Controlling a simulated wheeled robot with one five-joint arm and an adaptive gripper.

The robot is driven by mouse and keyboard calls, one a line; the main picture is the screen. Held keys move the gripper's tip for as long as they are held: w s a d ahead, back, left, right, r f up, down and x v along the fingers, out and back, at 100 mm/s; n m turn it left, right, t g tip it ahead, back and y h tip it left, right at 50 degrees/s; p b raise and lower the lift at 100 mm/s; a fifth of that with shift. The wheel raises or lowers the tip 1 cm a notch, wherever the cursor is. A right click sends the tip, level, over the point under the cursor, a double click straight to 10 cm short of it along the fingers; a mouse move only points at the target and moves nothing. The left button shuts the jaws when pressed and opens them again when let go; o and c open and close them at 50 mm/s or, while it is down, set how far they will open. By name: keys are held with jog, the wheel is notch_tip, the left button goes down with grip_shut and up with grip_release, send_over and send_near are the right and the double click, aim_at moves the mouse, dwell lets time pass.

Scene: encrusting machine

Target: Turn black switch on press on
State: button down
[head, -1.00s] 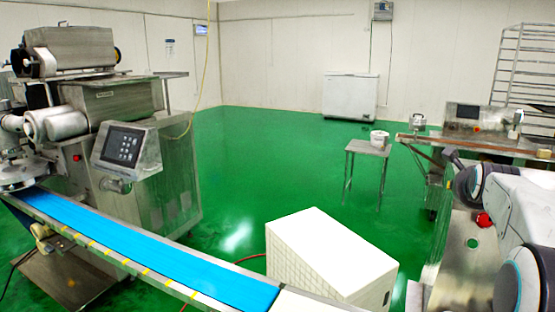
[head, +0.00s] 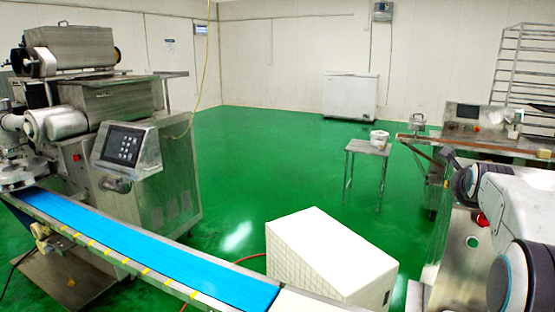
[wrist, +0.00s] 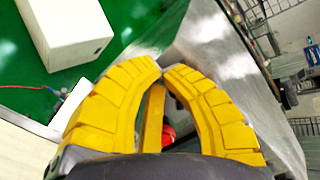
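My gripper (wrist: 163,70) has yellow ribbed fingers, and its tips meet with nothing held between them. In the wrist view it hangs above a grey metal surface (wrist: 218,55). A red part (wrist: 168,133) shows partly hidden between the fingers. In the head view my arm covers much of the metal-topped unit (head: 462,262) at the right, and a small red part (head: 482,219) shows beside the arm. I cannot make out a black switch in either view.
An encrusting machine (head: 125,105) with a control panel (head: 124,146) and a blue conveyor (head: 150,250) stands at the left. A white box (head: 325,258) is near the front centre. A small table (head: 368,148) with a bucket (head: 379,138) stands behind. Green floor is open in the middle.

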jog(key=shift+a, duration=0.1)
jog(key=shift+a, duration=0.1)
jog(key=shift+b+v, duration=0.85)
jog(key=shift+v, duration=2.05)
jog(key=c, duration=1.9)
grip_release()
jog(key=shift+s+r, duration=0.25)
jog(key=shift+s, duration=0.3)
grip_shut()
jog(key=shift+p+x, duration=0.85)
jog(key=shift+x, duration=2.65)
jog(key=shift+w+a, duration=0.1)
jog(key=shift+a, duration=0.05)
